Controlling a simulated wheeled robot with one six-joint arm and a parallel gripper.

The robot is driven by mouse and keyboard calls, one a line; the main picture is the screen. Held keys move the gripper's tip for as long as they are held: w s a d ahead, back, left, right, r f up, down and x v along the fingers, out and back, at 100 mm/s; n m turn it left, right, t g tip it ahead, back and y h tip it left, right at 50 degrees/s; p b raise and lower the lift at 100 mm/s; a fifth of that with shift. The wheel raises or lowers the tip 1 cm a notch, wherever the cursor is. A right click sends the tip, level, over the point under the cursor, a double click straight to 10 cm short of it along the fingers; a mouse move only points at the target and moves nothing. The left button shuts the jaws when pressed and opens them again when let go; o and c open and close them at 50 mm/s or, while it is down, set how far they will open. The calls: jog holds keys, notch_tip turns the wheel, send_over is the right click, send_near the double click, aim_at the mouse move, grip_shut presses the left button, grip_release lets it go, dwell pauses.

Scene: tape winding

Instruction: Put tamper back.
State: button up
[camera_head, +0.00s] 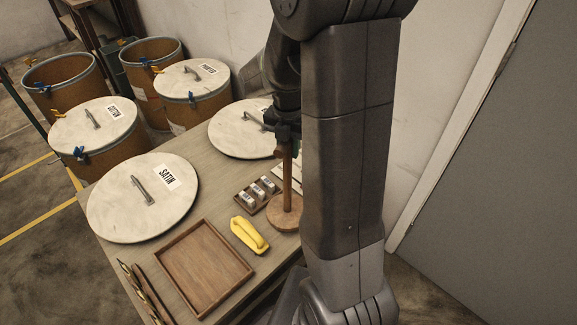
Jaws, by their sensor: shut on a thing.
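The tamper (287,190) is a brown wooden rod with a round wooden disc at its foot. It stands upright over the right part of the table, its disc near or on the tabletop; I cannot tell whether it touches. My gripper (286,142) is shut on the upper end of the rod. My arm's large dark link hides the table just right of the tamper. The rod's top is hidden in the gripper.
A yellow tool (249,235), a small box of tape rolls (257,194) and an empty wooden tray (203,266) lie left of the tamper. A lid marked SATIN (143,198) and another round lid (238,128) lie on the table (203,150). Drums (100,140) stand behind.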

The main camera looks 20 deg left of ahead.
aim_at(289, 158)
jog(key=shift+f, duration=2)
jog(key=shift+b, duration=0.3)
jog(key=shift+f, duration=0.2)
jog(key=o, duration=1)
notch_tip(289, 158, up, 12)
jog(key=shift+r+p, duration=0.15)
jog(key=shift+p, duration=0.75)
